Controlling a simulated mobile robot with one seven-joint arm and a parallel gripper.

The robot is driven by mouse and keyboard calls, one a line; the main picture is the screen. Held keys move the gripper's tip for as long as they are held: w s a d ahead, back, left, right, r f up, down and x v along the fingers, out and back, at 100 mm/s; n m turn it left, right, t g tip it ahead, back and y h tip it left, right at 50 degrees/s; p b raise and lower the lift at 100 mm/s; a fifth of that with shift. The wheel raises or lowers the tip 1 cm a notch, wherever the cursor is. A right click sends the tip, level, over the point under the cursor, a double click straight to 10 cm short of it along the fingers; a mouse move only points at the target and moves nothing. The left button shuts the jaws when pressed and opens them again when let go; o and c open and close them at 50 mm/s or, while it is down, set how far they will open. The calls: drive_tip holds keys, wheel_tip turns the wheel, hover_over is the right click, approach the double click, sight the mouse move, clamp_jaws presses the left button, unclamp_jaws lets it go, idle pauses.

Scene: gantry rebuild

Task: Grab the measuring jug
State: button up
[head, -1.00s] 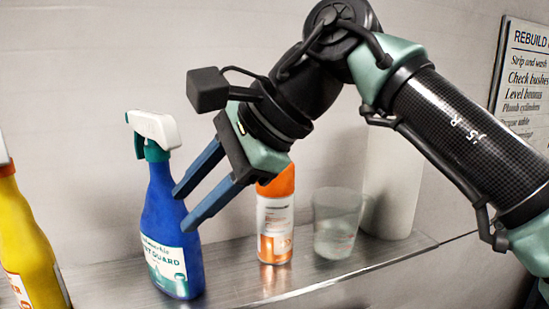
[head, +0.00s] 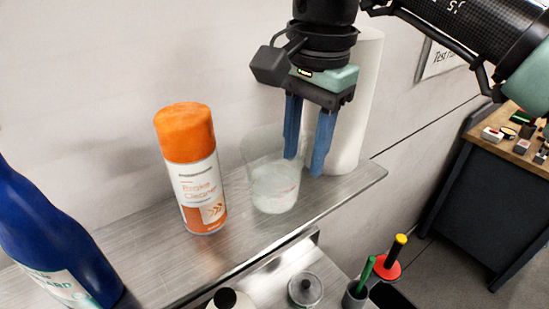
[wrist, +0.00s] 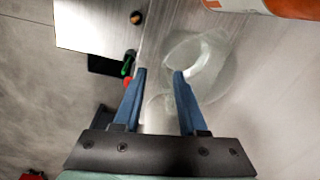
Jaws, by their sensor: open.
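The measuring jug (head: 272,186) is a clear, see-through cup on the metal shelf, right of the orange-and-white spray can. It also shows in the wrist view (wrist: 212,62), beyond my fingertips. My gripper (head: 306,166) is open and points down over the right side of the jug, its two blue fingers apart. In the head view the fingers cover part of the jug's right rim. In the wrist view my gripper (wrist: 159,72) has its right finger overlapping the jug's near edge, and its left finger lies left of the jug. I cannot tell whether a finger touches it.
The brake cleaner can (head: 193,170) stands close on the jug's left. A white roll (head: 352,110) stands behind my fingers. A blue bottle (head: 50,240) is at the far left. The shelf (head: 345,192) ends just right. Below are a lidded tin (head: 305,290) and tools.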

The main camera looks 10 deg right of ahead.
sight(293, 204)
drive_tip(key=shift+w+f, duration=0.1)
drive_tip(key=shift+f, duration=0.35)
drive_tip(key=shift+a+f+p, duration=0.15)
drive_tip(key=shift+f+p, duration=0.3)
drive_tip(key=f, duration=0.1)
drive_tip(key=f+p, duration=0.1)
drive_tip(key=f, duration=0.1)
drive_tip(key=f+p, duration=0.1)
drive_tip(key=shift+a+f, duration=0.25)
drive_tip(key=shift+a, duration=0.05)
clamp_jaws()
idle(0.5)
